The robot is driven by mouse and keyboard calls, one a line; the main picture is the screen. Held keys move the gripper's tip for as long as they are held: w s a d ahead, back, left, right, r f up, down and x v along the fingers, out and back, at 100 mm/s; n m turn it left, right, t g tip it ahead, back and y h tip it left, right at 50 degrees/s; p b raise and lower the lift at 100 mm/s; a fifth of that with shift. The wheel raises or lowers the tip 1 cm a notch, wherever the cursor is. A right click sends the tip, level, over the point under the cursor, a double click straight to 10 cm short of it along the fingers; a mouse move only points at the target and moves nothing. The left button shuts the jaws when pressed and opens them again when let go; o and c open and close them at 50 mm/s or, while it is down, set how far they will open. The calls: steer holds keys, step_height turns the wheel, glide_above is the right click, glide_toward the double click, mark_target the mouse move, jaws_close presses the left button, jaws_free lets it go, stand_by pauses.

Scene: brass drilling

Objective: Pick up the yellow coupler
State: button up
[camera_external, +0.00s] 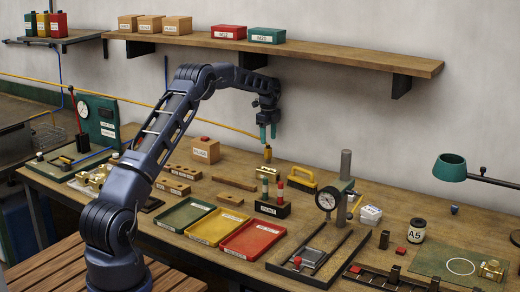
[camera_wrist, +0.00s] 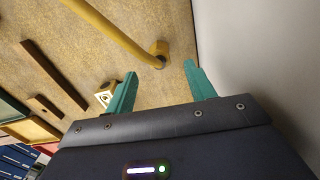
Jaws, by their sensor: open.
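The yellow coupler (camera_external: 267,154) is a small yellow piece just below my gripper (camera_external: 268,137) in the external view. In the wrist view the coupler (camera_wrist: 159,48) is at the end of a thick yellow hose (camera_wrist: 115,30), with its dark open end showing. My gripper (camera_wrist: 161,70) has two teal fingers spread apart with nothing between them. The coupler appears just beyond the gap between the fingertips, apart from both. In the external view the fingers point down at it.
The wall (camera_wrist: 250,50) is near on the right of the wrist view. A wooden shelf (camera_external: 340,53) is above. Green, yellow and red trays (camera_external: 253,255) lie in front.

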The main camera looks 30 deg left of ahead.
mark_target(268, 148)
step_height(268, 148, down, 9)
steer(key=shift+r, duration=0.2)
stand_by(0.3)
steer(key=c, duration=1.1)
